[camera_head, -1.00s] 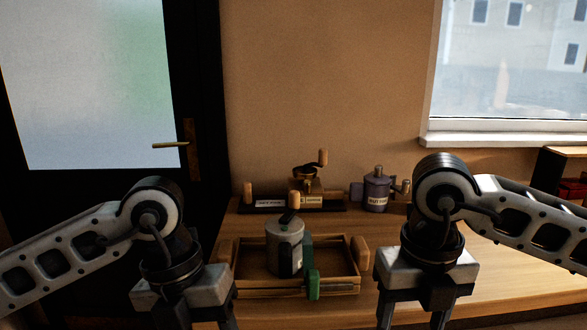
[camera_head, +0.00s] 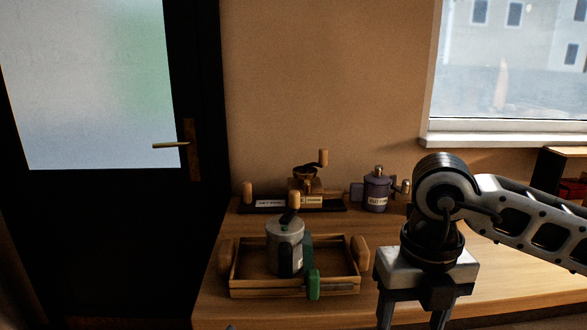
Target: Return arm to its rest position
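My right gripper (camera_head: 418,310) hangs fingers down at the front of the wooden counter, right of the wooden tray (camera_head: 250,291). Its two fingers are apart with nothing visible between them, and their tips are cut off by the lower edge. My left arm and gripper are out of view, apart from a possible tiny grey tip at the bottom edge. A grey pot (camera_head: 284,238) with a dark lid and wooden knob stands in the tray. A green-handled tool (camera_head: 313,283) lies at the tray's front right.
Behind the tray, a wooden grinder (camera_head: 306,184) stands by a dark labelled stand (camera_head: 268,206). A purple labelled canister (camera_head: 376,192) is to their right. A dark door (camera_head: 190,230) is left, a window (camera_head: 510,70) right. The counter left of the tray is clear.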

